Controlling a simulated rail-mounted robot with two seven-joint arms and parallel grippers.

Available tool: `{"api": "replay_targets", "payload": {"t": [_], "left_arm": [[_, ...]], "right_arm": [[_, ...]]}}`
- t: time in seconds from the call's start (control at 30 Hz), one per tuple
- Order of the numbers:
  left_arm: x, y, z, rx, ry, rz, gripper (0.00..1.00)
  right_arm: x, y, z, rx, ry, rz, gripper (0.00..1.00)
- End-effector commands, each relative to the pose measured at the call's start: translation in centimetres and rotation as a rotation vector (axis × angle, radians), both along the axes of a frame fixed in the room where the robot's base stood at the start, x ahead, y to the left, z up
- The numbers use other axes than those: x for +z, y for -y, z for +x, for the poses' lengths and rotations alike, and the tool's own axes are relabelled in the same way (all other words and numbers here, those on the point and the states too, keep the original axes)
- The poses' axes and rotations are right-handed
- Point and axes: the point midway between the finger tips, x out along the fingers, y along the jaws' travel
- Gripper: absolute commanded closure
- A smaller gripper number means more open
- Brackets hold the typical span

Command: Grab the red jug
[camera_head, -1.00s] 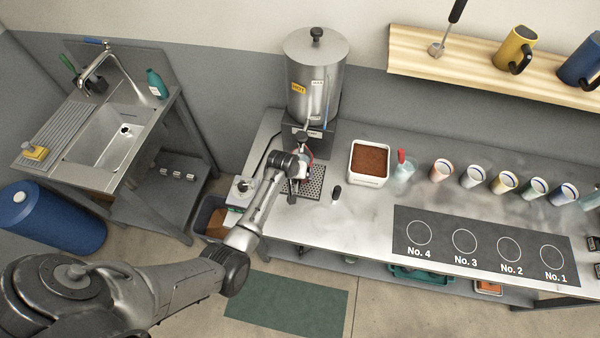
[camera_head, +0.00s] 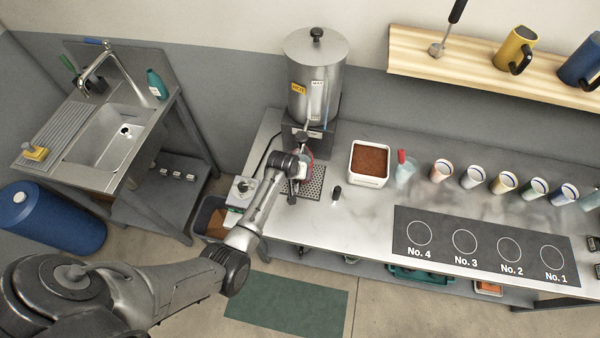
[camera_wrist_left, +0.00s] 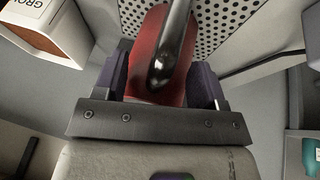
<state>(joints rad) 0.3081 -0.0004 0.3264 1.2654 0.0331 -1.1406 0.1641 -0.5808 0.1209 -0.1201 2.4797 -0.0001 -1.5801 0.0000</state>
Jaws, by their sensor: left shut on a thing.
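The red jug (camera_wrist_left: 145,62) shows in the left wrist view, between the two dark fingers of my left gripper (camera_wrist_left: 162,80). The fingers are closed on it from both sides. A glossy dark curved bar runs across the front of the jug; I cannot tell whether it is its handle. In the head view only a small red part of the jug (camera_head: 308,156) shows, below the steel urn and over the perforated drip tray (camera_head: 314,184). My left gripper (camera_head: 298,174) hides most of it there. My right gripper is in neither view.
The steel hot-water urn (camera_head: 315,80) stands directly behind the jug. A white container of brown grounds (camera_head: 369,180), a small black-topped item (camera_head: 336,194) and several cups stand to the right. A scale-like device (camera_head: 243,188) is left of my gripper. The counter front is mostly clear.

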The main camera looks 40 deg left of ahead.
Motion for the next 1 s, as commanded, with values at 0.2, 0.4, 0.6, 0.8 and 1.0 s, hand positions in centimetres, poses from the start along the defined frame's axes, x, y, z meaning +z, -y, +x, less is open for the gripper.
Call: {"api": "replay_targets", "payload": {"t": [0.2, 0.4, 0.6, 0.8, 1.0], "left_arm": [[0.0, 0.1, 0.0, 0.0, 0.0, -0.001, 1.0], [0.2, 0.0, 0.2, -0.001, 0.006, 0.0, 1.0], [0.3, 0.0, 0.2, 0.0, 0.005, 0.001, 1.0], [0.6, 0.0, 0.2, 0.0, 0.006, 0.001, 1.0], [1.6, 0.0, 0.2, 0.0, 0.007, 0.002, 1.0]], "right_arm": [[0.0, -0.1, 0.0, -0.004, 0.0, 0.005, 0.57], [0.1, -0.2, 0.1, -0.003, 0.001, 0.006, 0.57], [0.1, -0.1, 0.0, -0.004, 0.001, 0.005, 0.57], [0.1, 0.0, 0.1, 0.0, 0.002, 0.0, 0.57], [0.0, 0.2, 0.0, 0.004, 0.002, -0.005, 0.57]]}}
